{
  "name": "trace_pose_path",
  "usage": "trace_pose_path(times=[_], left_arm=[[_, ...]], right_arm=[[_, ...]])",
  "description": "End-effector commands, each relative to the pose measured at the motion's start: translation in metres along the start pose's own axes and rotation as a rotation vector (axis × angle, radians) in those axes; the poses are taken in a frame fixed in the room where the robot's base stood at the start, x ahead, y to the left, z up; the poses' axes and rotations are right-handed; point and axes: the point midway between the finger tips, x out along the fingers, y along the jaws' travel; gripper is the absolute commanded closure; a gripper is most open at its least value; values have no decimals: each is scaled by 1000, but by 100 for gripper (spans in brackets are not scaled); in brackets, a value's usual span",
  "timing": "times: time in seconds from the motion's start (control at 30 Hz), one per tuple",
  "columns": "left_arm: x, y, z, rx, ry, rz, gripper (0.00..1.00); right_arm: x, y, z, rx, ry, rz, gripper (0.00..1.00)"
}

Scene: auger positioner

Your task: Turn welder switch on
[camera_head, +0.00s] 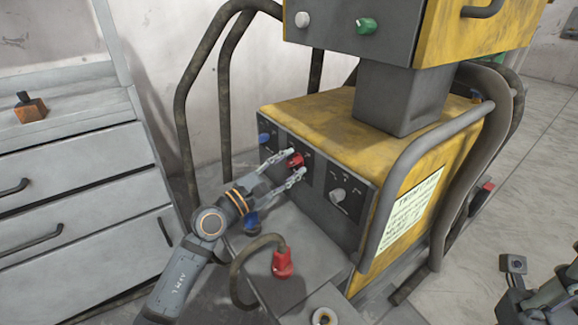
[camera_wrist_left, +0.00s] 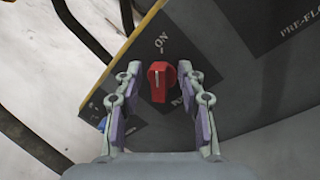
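The red switch knob (camera_head: 296,160) sits on the dark front panel of the yellow welder (camera_head: 330,122). In the left wrist view the red knob (camera_wrist_left: 158,80) has a white line running up and down, with the word ON printed above it. My left gripper (camera_head: 295,163) is at the panel with one finger on each side of the knob. In the wrist view its fingers (camera_wrist_left: 160,84) are apart, with small gaps to the knob. My right gripper (camera_head: 540,292) is partly in view at the lower right, away from the welder; its fingers are unclear.
A blue knob (camera_head: 264,138) and a white knob (camera_head: 338,195) flank the red one on the panel. A red plug with a cable (camera_head: 283,262) stands on the ledge below. Grey tube rails (camera_head: 400,190) edge the welder. A drawer cabinet (camera_head: 70,195) is at left.

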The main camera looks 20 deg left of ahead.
Motion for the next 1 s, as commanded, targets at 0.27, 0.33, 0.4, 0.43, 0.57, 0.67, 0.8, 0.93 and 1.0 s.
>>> trace_pose_path(times=[0.27, 0.33, 0.4, 0.43, 0.57, 0.67, 0.8, 0.93, 1.0], left_arm=[[-10, 0, -1, 3, 3, -1, 61], [-19, -1, -1, 7, 4, -4, 61], [-30, -2, -1, 7, 4, -7, 61], [-35, -1, -2, 7, 4, -6, 61], [-52, -2, -1, 6, 3, -9, 61], [-61, 0, -3, 9, 11, -4, 61], [-70, 0, -2, 6, 9, -2, 61], [-74, 0, 0, 2, 3, -2, 61], [-75, 0, 0, 1, 1, -1, 61]], right_arm=[[0, 0, 0, -1, 1, 2, 100], [0, 0, 0, -1, 1, 2, 100], [0, 0, 0, -1, 1, 1, 100], [0, 0, 0, 0, 1, 1, 100], [0, 0, 0, 0, 1, 1, 100], [0, 0, 0, 0, 0, 1, 100], [0, 0, 0, 0, 0, 0, 100], [0, 0, 0, 0, 0, 0, 100], [0, 0, 0, 0, 0, 0, 100]])
